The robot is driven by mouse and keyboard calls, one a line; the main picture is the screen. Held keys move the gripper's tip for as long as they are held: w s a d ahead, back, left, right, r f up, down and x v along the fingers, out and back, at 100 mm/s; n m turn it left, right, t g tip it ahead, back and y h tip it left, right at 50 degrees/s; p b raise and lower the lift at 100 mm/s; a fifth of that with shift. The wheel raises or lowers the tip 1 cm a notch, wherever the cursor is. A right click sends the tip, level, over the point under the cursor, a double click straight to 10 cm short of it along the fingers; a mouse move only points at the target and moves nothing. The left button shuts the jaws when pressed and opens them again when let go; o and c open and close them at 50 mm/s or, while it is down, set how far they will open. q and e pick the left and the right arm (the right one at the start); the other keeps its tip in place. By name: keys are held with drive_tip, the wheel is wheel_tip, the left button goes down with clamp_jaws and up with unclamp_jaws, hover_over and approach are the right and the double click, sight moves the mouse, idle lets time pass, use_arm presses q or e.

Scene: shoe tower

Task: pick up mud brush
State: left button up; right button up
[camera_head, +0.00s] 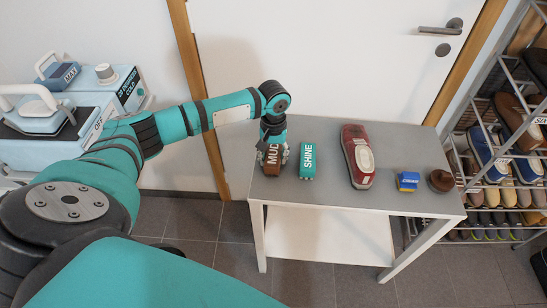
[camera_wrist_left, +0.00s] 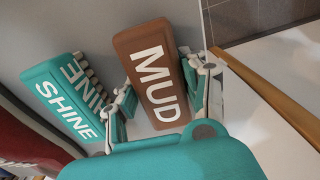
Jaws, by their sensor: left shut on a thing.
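The mud brush (camera_head: 273,159) is a brown block with white letters MUD, near the left end of the grey table top (camera_head: 323,137). My left gripper (camera_head: 273,153) comes down on it from above and is shut on it. In the left wrist view the mud brush (camera_wrist_left: 153,75) sits between the two fingers of the left gripper (camera_wrist_left: 160,100). I cannot tell whether the brush touches the table. My right gripper is not in view.
The teal SHINE brush (camera_head: 308,161) stands close to the right of the mud brush. Farther right are a red shoe (camera_head: 357,155), a small blue and yellow block (camera_head: 407,181) and a round brown item (camera_head: 440,180). A shoe rack (camera_head: 500,150) stands beyond the table's right end.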

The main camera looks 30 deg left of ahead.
sight(273, 154)
use_arm(q)
drive_tip(key=c, duration=0.5)
drive_tip(key=shift+o, duration=0.2)
drive_tip(key=shift+r, duration=0.45)
drive_tip(key=r, duration=0.2)
drive_tip(key=shift+s+d+r, duration=0.1)
drive_tip(key=shift+s+r, duration=0.15)
drive_tip(key=shift+r, duration=0.1)
drive_tip(key=s+d, duration=0.2)
drive_tip(key=s, duration=0.5)
drive_tip(key=s+d+r, duration=0.1)
drive_tip(key=s+d, duration=0.2)
drive_tip(key=s, duration=0.4)
drive_tip(key=shift+s+r, duration=0.25)
drive_tip(key=shift+s, duration=0.05)
drive_tip(key=shift+d, duration=0.1)
